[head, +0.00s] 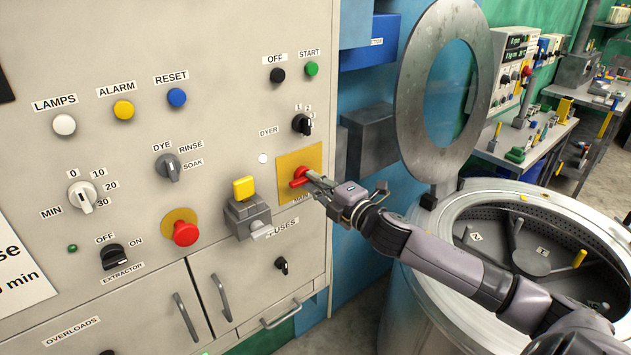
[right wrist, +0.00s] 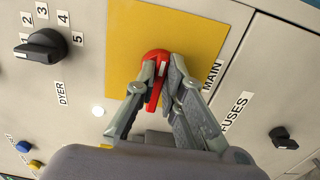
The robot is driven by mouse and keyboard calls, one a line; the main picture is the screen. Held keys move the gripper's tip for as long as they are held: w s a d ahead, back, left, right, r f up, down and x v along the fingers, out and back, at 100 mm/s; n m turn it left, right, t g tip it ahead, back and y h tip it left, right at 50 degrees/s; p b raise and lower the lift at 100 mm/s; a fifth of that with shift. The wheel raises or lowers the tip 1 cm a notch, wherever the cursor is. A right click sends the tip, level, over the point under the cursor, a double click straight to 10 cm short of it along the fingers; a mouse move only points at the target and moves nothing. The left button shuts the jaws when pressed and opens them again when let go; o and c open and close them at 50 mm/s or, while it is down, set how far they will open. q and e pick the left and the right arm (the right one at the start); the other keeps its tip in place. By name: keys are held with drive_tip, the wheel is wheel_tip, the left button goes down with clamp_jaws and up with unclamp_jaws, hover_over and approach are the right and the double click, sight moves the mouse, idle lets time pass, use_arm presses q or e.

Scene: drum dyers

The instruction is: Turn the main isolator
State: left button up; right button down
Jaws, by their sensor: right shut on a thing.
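The main isolator (head: 299,175) is a red rotary handle on a yellow plate (head: 287,160), at the right side of the grey control panel. My right gripper (head: 312,183) reaches it from the right and is shut on the red handle. In the right wrist view the red handle (right wrist: 155,75) sits between the two fingers of the right gripper (right wrist: 166,85), with a white mark on the handle. The MAIN label shows beside the plate in that view. In the head view the gripper hides part of the plate and label. My left gripper is not in view.
Left of the isolator, a grey box with a yellow block (head: 244,187) juts from the panel. The dyer selector (head: 302,124) is just above and the fuses knob (head: 282,265) below. A round open drum (head: 470,200) with a raised lid (head: 408,90) stands to the right.

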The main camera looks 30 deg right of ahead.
idle(0.4)
drive_tip(key=c, duration=1.7)
unclamp_jaws()
drive_tip(key=shift+s+d, duration=0.15)
drive_tip(key=shift+s, duration=1.85)
drive_tip(key=shift+s+d, duration=0.15)
drive_tip(key=shift+s, duration=1.85)
drive_tip(key=shift+s+d, duration=0.15)
drive_tip(key=shift+s, duration=1.85)
